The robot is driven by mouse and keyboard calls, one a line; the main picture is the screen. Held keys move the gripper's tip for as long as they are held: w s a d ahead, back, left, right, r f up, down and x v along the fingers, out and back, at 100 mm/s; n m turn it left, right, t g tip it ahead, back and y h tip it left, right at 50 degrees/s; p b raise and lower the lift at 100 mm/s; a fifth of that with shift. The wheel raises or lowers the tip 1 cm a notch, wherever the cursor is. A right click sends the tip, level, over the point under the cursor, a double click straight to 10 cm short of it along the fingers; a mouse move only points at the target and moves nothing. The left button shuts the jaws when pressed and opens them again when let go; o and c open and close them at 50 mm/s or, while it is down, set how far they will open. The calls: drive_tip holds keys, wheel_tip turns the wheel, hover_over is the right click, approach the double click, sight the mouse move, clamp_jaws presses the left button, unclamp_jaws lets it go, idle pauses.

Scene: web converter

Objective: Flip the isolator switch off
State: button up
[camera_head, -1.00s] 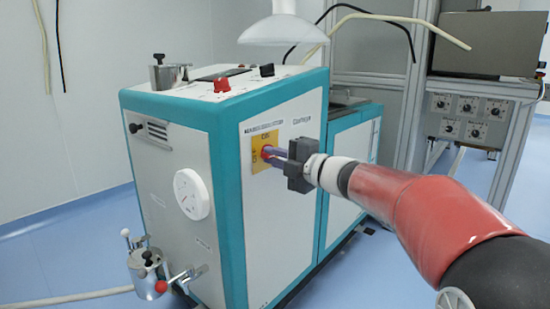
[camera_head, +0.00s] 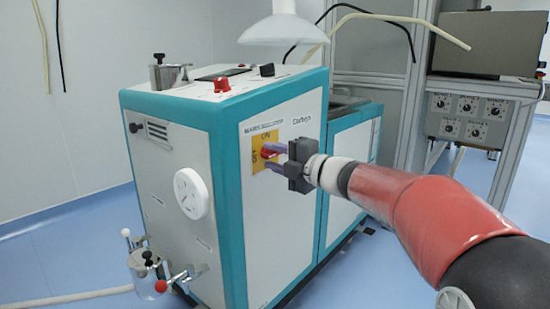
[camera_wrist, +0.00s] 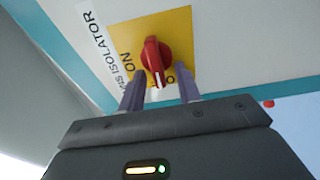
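The isolator switch is a red rotary knob (camera_wrist: 154,60) on a yellow plate (camera_wrist: 185,32) on the machine's front panel. In the wrist view the knob's white-marked end points down, close to a partly hidden label starting with "O"; "ON" is printed to its left. In the head view the yellow plate (camera_head: 259,163) shows "ON" at the top and "OF" at the left. My gripper (camera_head: 268,157) is at the plate with its purple fingers spread apart. In the wrist view my gripper (camera_wrist: 161,85) has one finger on each side of the knob's lower end, with gaps visible.
The teal and white machine (camera_head: 285,220) stands ahead, with a round white dial (camera_head: 190,193) on its left side. A grey control box (camera_head: 467,117) hangs on a frame at the right.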

drive_tip(key=shift+d, duration=0.1)
drive_tip(key=v, duration=0.7)
drive_tip(key=shift+s+d+p, duration=0.25)
drive_tip(key=shift+p, duration=0.05)
